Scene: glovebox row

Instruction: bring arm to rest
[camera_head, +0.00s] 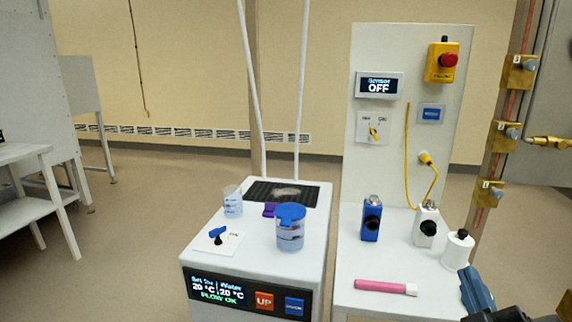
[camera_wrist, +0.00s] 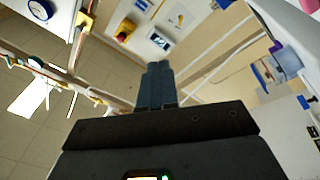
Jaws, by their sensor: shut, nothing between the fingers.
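My gripper (camera_head: 470,283) shows at the lower right of the head view, beside the right bench and in front of the white bottle. In the wrist view my gripper (camera_wrist: 158,72) has its two blue-grey fingers together with nothing between them. It is clear of the bench objects. Most of my arm is outside the head view.
The right bench (camera_head: 350,240) bears a blue bottle (camera_head: 371,220), a white-and-black bottle (camera_head: 425,224), a white bottle (camera_head: 457,250) and a pink marker (camera_head: 385,287). The left unit (camera_head: 210,262) bears a blue-lidded beaker (camera_head: 290,232). Floor at left is open.

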